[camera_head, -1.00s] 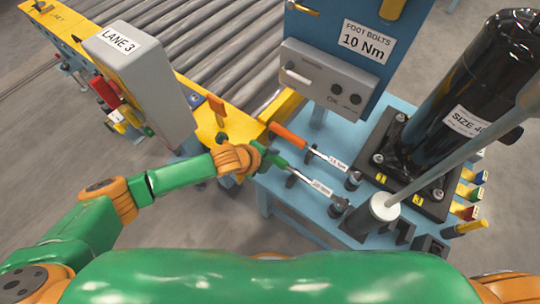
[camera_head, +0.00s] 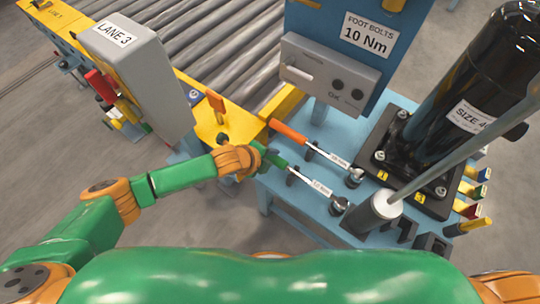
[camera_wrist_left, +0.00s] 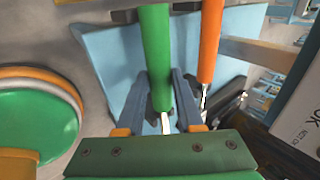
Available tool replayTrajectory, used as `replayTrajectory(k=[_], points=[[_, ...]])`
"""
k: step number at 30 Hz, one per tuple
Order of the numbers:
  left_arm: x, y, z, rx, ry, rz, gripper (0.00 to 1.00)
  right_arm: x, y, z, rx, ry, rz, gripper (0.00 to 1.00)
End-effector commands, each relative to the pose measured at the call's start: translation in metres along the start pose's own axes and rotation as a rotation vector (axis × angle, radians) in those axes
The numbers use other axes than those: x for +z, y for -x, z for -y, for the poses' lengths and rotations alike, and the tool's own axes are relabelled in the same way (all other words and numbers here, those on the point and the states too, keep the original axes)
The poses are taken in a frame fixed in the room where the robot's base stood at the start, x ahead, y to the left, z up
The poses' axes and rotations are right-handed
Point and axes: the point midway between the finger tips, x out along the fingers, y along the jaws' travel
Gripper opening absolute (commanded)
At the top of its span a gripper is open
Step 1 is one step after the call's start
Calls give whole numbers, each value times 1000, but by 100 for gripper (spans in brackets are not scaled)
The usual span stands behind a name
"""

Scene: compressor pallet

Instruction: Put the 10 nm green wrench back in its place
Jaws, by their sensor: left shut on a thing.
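The green-handled wrench (camera_head: 318,187) lies along the near left side of the blue bench, its white label facing up. Its label is too small to read surely. My left gripper (camera_head: 272,158) is shut on its green handle, which also shows between the fingers in the left wrist view (camera_wrist_left: 155,55). The wrench's shaft and head are over dark holders (camera_head: 338,207); I cannot tell whether it rests in them or is just above. An orange-handled wrench (camera_head: 290,133) lies beside it, apart from my fingers. My right gripper is not in view.
A black compressor (camera_head: 465,105) stands on the bench (camera_head: 402,101) at the right. A blue panel marked "FOOT BOLTS 10 Nm" (camera_head: 367,33) rises behind the wrenches. A grey Lane 3 box (camera_head: 150,80) and roller conveyor (camera_head: 215,45) are at the left. A grey pole (camera_head: 450,145) crosses the right side.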

Motion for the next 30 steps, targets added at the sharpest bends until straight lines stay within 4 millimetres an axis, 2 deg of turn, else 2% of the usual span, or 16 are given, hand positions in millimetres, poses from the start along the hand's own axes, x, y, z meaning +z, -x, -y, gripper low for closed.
replayTrajectory(k=[1,2,5,14,21,24,30], points=[[0,-1,0,-2,0,-1,0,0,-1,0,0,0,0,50],[0,0,0,-2,0,-1,44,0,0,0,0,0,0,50],[0,0,0,-2,0,-1,70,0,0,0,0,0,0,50],[0,2,0,2,0,1,70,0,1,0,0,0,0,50],[0,51,2,0,0,0,70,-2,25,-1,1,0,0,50],[0,66,1,0,0,0,70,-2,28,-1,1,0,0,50],[0,71,0,0,1,0,70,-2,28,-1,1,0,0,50]])
